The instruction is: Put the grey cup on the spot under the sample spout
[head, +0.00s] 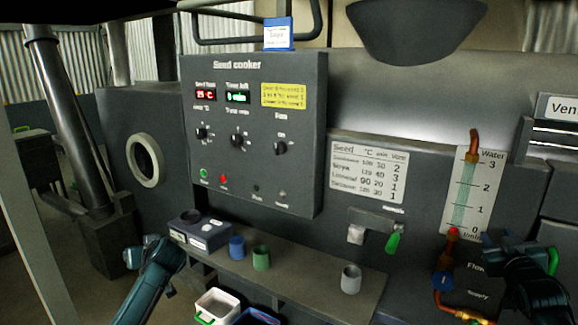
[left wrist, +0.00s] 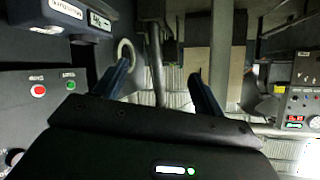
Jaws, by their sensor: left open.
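The grey cup (head: 351,279) stands upright on the right part of the shelf. In the head view it is below the sample spout (head: 356,234), which has a green handle (head: 392,241) beside it. No spot marking shows; I cannot tell whether the cup covers one. My left gripper (head: 142,252) is at the left, well away from the cup. In the left wrist view its two fingers (left wrist: 160,85) are apart with nothing between them. My right gripper (head: 503,240) is at the right by the water gauge, away from the cup; its jaw state is unclear.
A blue cup (head: 237,247) and a green cup (head: 261,257) stand left on the shelf (head: 305,272), beside a grey box (head: 200,231) with round openings. The shelf is clear between the green and grey cups. A white bin (head: 217,304) sits below the shelf.

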